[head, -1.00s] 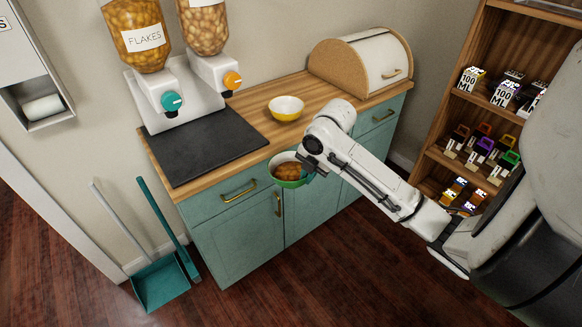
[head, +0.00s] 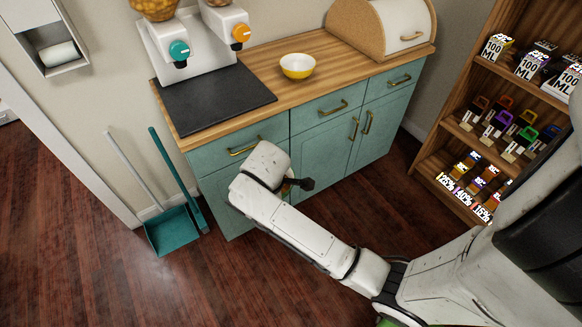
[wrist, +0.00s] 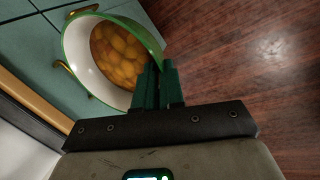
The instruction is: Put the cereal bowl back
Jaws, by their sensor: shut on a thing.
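A green bowl with a white inside (wrist: 82,55) holds orange-brown cereal (wrist: 118,55) in the wrist view. My gripper (wrist: 158,75) is shut on the bowl's rim, with its dark green fingers at the near right side. The bowl is tilted in that picture. In the head view my arm's end hangs in front of the teal cabinet and hides nearly all of the bowl. A yellow bowl with a white inside (head: 298,66) stands on the wooden counter (head: 325,58). A black mat (head: 215,98) lies left of it, below the cereal dispenser (head: 205,45).
The teal cabinet fronts (head: 325,150) with brass handles are close behind my arm. A bread box (head: 385,28) stands at the counter's right end. A shelf of small boxes (head: 500,110) is at right. A dustpan (head: 172,228) stands at left. The floor in front is clear.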

